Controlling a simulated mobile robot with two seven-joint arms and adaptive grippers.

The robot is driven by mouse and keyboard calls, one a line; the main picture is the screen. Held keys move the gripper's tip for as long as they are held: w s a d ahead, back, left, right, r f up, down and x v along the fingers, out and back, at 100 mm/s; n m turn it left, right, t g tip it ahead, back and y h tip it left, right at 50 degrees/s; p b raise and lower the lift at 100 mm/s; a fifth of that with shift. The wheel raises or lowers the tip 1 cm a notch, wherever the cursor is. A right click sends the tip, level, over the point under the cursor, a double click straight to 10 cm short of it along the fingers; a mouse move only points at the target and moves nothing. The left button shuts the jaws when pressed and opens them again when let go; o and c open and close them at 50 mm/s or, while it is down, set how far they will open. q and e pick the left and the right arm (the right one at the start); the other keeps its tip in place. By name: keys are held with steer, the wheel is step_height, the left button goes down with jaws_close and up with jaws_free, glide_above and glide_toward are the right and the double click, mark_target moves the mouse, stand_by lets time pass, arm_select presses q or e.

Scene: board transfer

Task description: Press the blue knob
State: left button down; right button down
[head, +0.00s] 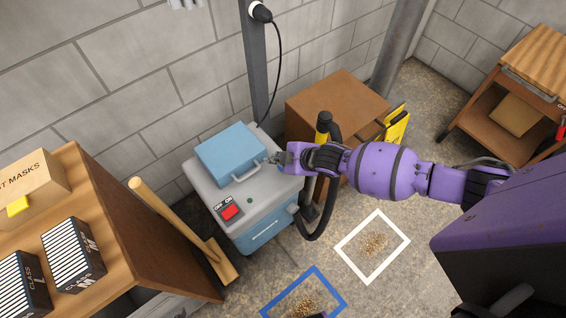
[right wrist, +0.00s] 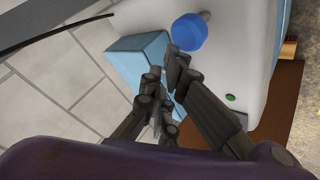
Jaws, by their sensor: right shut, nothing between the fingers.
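The blue knob (right wrist: 189,32) shows in the right wrist view, on the pale grey top of a machine (right wrist: 237,50). In the head view the knob cannot be made out; my right gripper may hide it. The machine (head: 207,193) has a grey top and a blue body there. My right gripper (head: 274,159) is over the machine's right part, beside a blue box (head: 229,152) with a handle. In the right wrist view its fingers (right wrist: 165,72) are together and empty, close to the knob in the picture. Contact cannot be told. My left gripper is not in view.
A red switch (head: 230,212) and a green button (head: 249,200) are on the machine's front. A black hose (head: 325,215) hangs at its right. A brown cabinet (head: 330,95) stands behind. A wooden shelf (head: 115,220) and a broom (head: 175,220) are at left.

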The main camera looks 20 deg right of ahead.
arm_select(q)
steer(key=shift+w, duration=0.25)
arm_select(e)
steer(key=shift+f, duration=0.1)
stand_by(0.4)
steer(key=shift+f, duration=0.35)
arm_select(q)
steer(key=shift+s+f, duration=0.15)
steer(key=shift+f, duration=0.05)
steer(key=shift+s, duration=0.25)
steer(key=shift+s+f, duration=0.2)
arm_select(e)
steer(key=shift+f, duration=0.15)
